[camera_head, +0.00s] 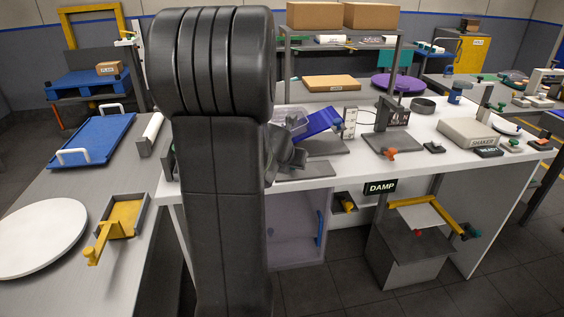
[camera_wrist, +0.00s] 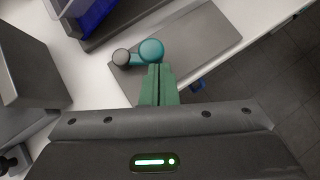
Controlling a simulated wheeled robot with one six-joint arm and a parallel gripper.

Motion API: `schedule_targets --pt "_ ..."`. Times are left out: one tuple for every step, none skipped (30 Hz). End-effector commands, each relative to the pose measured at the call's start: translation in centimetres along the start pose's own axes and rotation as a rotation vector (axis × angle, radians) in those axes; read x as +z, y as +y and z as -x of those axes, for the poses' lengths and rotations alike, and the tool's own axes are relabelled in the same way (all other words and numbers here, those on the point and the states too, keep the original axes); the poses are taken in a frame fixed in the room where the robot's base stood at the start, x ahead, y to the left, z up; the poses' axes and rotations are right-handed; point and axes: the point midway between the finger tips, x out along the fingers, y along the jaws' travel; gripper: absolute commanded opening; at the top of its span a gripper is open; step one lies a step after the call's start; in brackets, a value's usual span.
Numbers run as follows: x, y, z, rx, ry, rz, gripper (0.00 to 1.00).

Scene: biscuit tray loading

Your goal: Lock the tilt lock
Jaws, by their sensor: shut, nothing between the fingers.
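A tilted blue tray (camera_head: 318,123) stands on the bench in the head view. My arm hides the lever and most of the gripper there.
The white bench (camera_head: 350,168) carries a grey stand with an orange knob (camera_head: 390,153) and a shaker (camera_head: 468,132). A dark-framed blue part (camera_wrist: 92,16) is at the wrist view's upper left. A grey block (camera_wrist: 32,70) stands at left. Bare floor lies beyond the bench edge.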

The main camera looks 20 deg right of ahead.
Motion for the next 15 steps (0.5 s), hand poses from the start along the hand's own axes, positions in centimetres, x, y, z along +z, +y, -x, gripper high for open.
schedule_targets --pt "0.29 -0.47 -0.14 -0.005 0.0 -0.005 0.0" --pt "0.4 -0.63 -0.25 -0.005 0.0 -0.006 0.0" --pt "0.53 -0.82 -0.4 -0.007 0.001 -0.007 0.0" --pt "0.62 -0.96 -0.52 -0.007 0.001 -0.007 0.0" --pt "0.71 -1.08 -0.64 -0.008 0.001 -0.007 0.0" --pt "0.83 -1.22 -0.78 -0.008 0.001 -0.008 0.0" --pt "0.93 -1.29 -0.88 -0.008 0.001 -0.008 0.0" --pt "0.84 -1.2 -0.86 -0.006 0.001 -0.007 0.0" --pt "0.82 -1.18 -0.85 -0.006 0.001 -0.007 0.0" --pt "0.82 -1.17 -0.85 -0.006 0.001 -0.007 0.0" --pt "0.81 -1.17 -0.85 -0.006 0.001 -0.007 0.0" --pt "0.81 -1.16 -0.85 -0.007 0.001 -0.007 0.0" --pt "0.82 -1.15 -0.85 -0.007 0.001 -0.007 0.0" --pt "0.82 -1.14 -0.85 -0.007 0.0 -0.007 0.0" --pt "0.82 -1.09 -0.85 -0.006 0.0 -0.007 0.0"
